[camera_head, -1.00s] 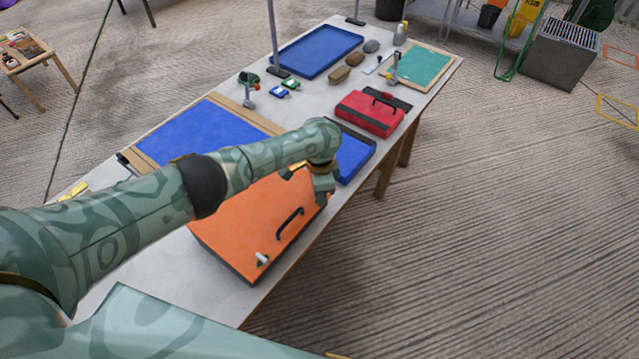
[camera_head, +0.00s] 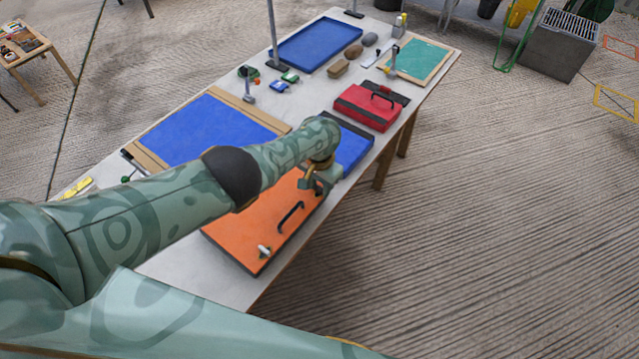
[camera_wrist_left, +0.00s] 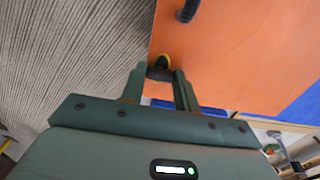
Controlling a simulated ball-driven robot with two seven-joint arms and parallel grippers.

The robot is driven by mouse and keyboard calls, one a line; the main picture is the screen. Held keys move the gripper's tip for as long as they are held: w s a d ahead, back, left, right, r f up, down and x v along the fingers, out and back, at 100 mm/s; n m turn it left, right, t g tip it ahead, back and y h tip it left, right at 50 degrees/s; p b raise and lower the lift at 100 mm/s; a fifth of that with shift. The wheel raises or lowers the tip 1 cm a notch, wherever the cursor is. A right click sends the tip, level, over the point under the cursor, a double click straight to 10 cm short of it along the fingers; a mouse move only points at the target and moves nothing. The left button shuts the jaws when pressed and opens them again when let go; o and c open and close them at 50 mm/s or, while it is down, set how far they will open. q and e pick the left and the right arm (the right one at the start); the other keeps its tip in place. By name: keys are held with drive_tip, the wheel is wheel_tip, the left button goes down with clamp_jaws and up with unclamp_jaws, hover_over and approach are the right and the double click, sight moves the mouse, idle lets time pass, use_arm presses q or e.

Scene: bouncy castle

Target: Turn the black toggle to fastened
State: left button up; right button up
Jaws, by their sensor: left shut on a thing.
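The orange case (camera_head: 255,228) lies on the table with a black handle (camera_head: 291,217) on it; the case also fills much of the left wrist view (camera_wrist_left: 240,50). My left gripper (camera_head: 312,184) is at the case's far right corner. In the left wrist view, my left gripper (camera_wrist_left: 160,74) is shut on a small dark piece, which I take as the black toggle (camera_wrist_left: 159,73), at the case's edge. My right gripper is out of view.
A blue panel (camera_head: 353,150) lies just beyond the orange case, and a red case (camera_head: 368,107) stands farther back. A larger blue board (camera_head: 205,130) lies to the left. The floor right of the table is open.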

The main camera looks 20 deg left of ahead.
sight(319, 188)
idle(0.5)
use_arm(q)
drive_tip(key=o, duration=1)
wheel_tip(319, 188, up, 16)
drive_tip(key=p, duration=1.3)
drive_tip(key=shift+r+p, duration=0.15)
drive_tip(key=shift+p, duration=0.25)
drive_tip(key=shift+s, duration=0.1)
